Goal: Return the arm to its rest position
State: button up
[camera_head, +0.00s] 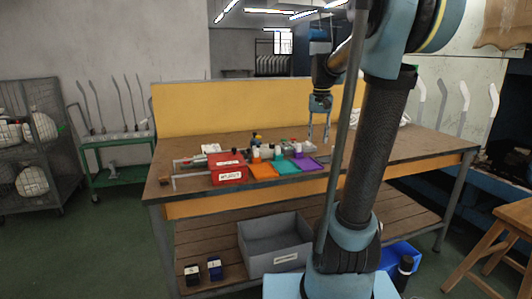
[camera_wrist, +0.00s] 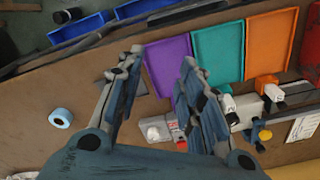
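My gripper (camera_head: 320,120) hangs above the right half of the workbench (camera_head: 420,150) in the head view, fingers pointing down. In the wrist view my gripper (camera_wrist: 155,80) has its two fingers apart with nothing between them. Below it lie a purple tray (camera_wrist: 168,62), a teal tray (camera_wrist: 217,48) and an orange tray (camera_wrist: 270,42). My arm is bent, with its upper link raised at the right of the head view and the forearm reaching over the bench.
A red box (camera_head: 228,168) and small bottles stand on the bench, with a yellow panel (camera_head: 215,108) behind. A grey bin (camera_head: 275,240) sits on the lower shelf. A green cart (camera_head: 115,145) and a wire cage (camera_head: 35,140) stand left; a wooden stool (camera_head: 510,225) stands right.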

jog(key=s+f+n+t, duration=0.1)
jog(key=s+f, duration=0.9)
jog(key=s, duration=0.3)
jog(key=s+a+f+n, duration=0.1)
jog(key=s+f, duration=0.8)
jog(key=s, duration=0.4)
jog(key=shift+f+t, duration=0.35)
jog(key=shift+t, duration=0.05)
jog(key=shift+w+f, duration=0.2)
jog(key=shift+w, duration=0.25)
